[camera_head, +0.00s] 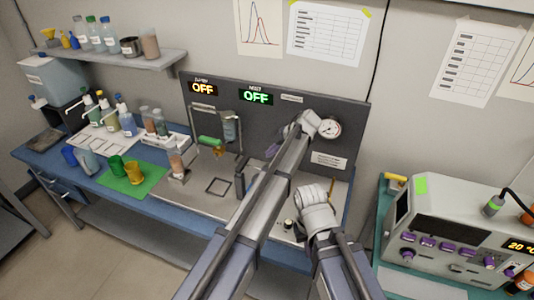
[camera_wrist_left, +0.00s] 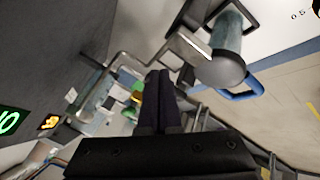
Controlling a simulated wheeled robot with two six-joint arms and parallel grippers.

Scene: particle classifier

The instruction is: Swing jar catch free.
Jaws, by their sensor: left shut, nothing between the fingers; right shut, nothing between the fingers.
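In the head view a grey-blue jar (camera_head: 229,127) hangs upright in a metal frame on the dark panel. In the left wrist view a jar-like cylinder with a rounded grey end (camera_wrist_left: 226,65) sits beside a flat metal bracket (camera_wrist_left: 188,48), which may be the catch; I cannot tell for sure. My left gripper (camera_head: 272,150) is shut and empty, to the right of the jar and apart from it. Its dark fingers (camera_wrist_left: 160,78) point toward the frame in the left wrist view. My right gripper (camera_head: 316,204) is lower right, over the bench, shut; its fingertips are mostly hidden.
Tumblers stand on and beside a green mat (camera_head: 150,181) at left. A gauge (camera_head: 329,128) is on the panel. An instrument box (camera_head: 455,230) stands at right.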

